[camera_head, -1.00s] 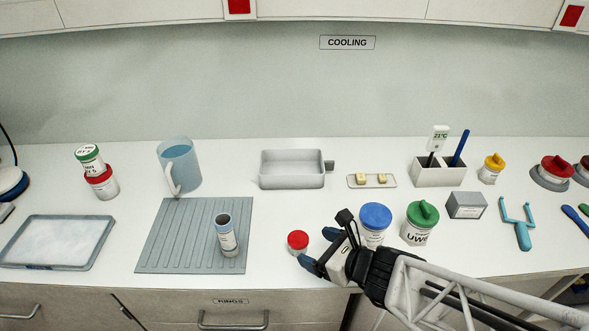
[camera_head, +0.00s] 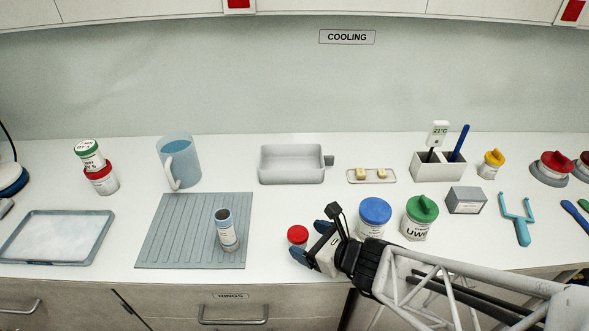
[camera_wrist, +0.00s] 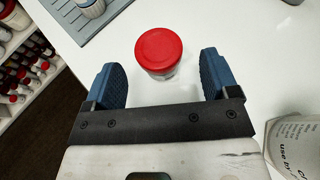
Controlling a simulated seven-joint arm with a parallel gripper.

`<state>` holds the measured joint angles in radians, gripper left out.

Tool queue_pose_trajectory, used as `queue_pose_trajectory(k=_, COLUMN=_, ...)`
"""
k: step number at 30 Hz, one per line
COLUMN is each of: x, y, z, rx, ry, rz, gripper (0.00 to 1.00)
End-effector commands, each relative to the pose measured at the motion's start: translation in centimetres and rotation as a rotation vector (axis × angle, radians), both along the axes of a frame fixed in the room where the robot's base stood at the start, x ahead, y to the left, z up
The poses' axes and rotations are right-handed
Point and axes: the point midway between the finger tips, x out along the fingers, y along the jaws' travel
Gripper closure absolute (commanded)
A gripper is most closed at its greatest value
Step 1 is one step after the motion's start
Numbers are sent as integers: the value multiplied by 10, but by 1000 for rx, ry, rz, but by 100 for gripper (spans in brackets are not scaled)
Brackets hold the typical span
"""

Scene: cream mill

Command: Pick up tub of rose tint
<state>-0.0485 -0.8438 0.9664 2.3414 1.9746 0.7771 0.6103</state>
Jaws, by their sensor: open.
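A small tub with a red lid (camera_head: 298,234) stands upright on the white counter. In the wrist view the red-lidded tub (camera_wrist: 159,50) sits ahead of the gap between my two blue fingers (camera_wrist: 160,78), roughly centred. Its near side lies about level with the fingertips. There is white counter between it and each finger, and nothing is held.
Blue-lidded (camera_head: 374,216) and green-lidded (camera_head: 421,216) tubs stand close right of my gripper. A grey tray (camera_head: 292,177) stands behind. The counter between tray and red-lidded tub is clear.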

Motion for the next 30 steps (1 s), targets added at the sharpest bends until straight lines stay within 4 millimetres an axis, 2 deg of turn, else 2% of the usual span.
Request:
queue_pose_trajectory(k=15, x=22, y=25, z=-14, rx=0, ry=-1, rz=1, gripper=19)
queue_pose_trajectory(k=30, x=24, y=27, z=-15, rx=1, ry=-1, rz=0, gripper=19)
